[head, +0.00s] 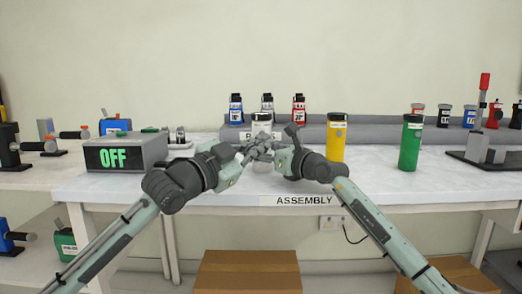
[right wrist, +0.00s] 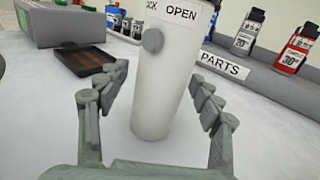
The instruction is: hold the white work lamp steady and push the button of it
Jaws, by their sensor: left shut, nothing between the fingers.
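The white work lamp (head: 262,124) stands on the bench in the middle of the head view, its lower part mostly hidden by my grippers. In the right wrist view the lamp (right wrist: 165,95) fills the middle, with a round grey button (right wrist: 153,40) below a label partly reading "OPEN". My right gripper (right wrist: 158,85) is open, its fingers on either side of the lamp with visible gaps. It also shows in the head view (head: 267,150), overlapping the left gripper. My left gripper (head: 246,151) is shut and empty, in front of the lamp's left side; its contact with the lamp is unclear.
A grey box reading "OFF" (head: 125,152) stands left. A yellow cylinder (head: 336,137) and a green cylinder (head: 410,142) stand right. A parts ledge (head: 370,132) with small bottles runs behind. A dark tray (right wrist: 88,62) lies behind the lamp in the wrist view.

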